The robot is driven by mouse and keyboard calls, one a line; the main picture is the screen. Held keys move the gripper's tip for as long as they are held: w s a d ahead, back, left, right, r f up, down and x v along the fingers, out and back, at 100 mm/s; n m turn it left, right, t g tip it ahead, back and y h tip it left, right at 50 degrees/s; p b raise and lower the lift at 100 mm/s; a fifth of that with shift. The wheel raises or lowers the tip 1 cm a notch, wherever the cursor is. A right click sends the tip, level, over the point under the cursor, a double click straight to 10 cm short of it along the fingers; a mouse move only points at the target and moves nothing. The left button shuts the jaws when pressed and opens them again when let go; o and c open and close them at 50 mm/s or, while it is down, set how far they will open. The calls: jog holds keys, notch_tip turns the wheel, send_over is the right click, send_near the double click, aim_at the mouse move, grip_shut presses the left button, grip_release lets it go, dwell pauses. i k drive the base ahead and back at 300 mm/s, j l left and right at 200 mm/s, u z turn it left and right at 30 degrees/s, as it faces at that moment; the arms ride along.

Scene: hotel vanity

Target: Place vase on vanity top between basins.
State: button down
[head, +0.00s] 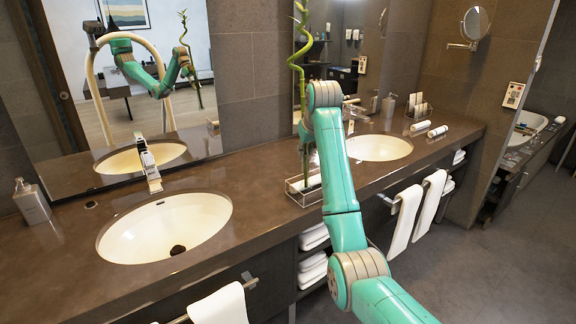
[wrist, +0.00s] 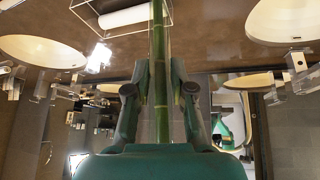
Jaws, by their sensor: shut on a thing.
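The left basin (head: 150,235) and right basin (head: 375,148) are white ovals. My gripper (wrist: 158,92) is shut on the stalk in the wrist view, above the glass box (wrist: 95,15).
A tap (head: 148,165) stands behind the left basin, and a soap bottle (head: 31,202) is at far left. Rolled white towels (head: 428,128) lie right of the right basin. A large mirror (head: 110,60) stands behind. Towels hang on the front.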

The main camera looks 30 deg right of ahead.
aim_at(271, 157)
jog(key=i+l, duration=0.2)
jog(key=i, duration=0.3)
jog(key=i+l, duration=0.2)
jog(key=i, duration=0.25)
jog(key=i+l, duration=0.2)
jog(key=i, duration=0.3)
